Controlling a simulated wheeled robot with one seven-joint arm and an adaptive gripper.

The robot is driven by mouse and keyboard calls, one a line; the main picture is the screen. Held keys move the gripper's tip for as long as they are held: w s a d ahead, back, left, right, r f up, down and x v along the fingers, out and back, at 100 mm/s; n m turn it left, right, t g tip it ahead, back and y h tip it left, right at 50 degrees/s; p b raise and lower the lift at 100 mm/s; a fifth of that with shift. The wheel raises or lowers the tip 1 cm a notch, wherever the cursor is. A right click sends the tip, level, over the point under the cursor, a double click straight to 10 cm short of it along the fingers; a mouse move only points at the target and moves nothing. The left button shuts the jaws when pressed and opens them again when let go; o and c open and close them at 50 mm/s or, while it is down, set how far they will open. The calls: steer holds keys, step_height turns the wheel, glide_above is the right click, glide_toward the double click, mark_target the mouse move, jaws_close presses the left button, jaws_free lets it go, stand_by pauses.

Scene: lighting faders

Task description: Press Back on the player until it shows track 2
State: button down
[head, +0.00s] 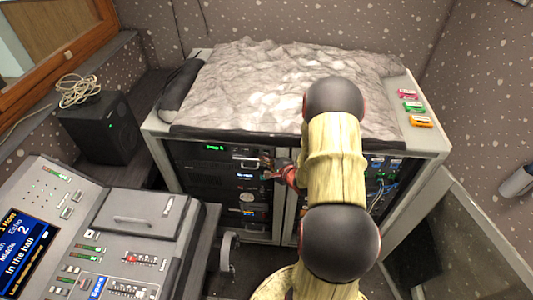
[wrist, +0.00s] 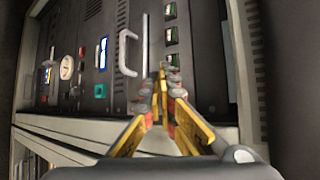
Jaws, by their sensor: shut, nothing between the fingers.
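The player appears to be the dark top unit in the rack, with a lit green display (head: 214,147) whose text is too small to read surely. In the wrist view, which is turned sideways, several small pale-and-green keys (wrist: 172,36) sit in a column on this unit's dark face; I cannot read their labels. My gripper (head: 270,175) is in front of the rack, right of the display and lower. In the wrist view my gripper (wrist: 165,76) is shut and empty, its tips by the end of the key column. I cannot tell whether they touch the panel.
A pale handle (wrist: 126,54) sticks out beside the keys, and a small blue screen (wrist: 103,53) is on a lower unit. A lighting desk (head: 130,225) stands front left. A black speaker (head: 100,127) is left of the rack. Coloured cassettes (head: 413,107) lie on the rack top.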

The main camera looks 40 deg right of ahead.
steer(key=shift+d, duration=0.1)
stand_by(0.7)
steer(key=shift+w+d, duration=0.25)
steer(key=shift+w, duration=0.05)
steer(key=shift+w+d+r+p, duration=0.15)
steer(key=shift+w+d+p, duration=0.15)
steer(key=shift+d+p, duration=0.15)
stand_by(1.1)
steer(key=shift+a, duration=0.15)
steer(key=shift+s+a+p, duration=0.4)
steer(key=shift+s+a, duration=0.05)
steer(key=shift+s, duration=0.1)
steer(key=shift+s+a, duration=0.1)
steer(key=shift+a, duration=0.05)
steer(key=s+a+p, duration=0.1)
steer(key=s+a, duration=0.2)
steer(key=shift+a, duration=0.3)
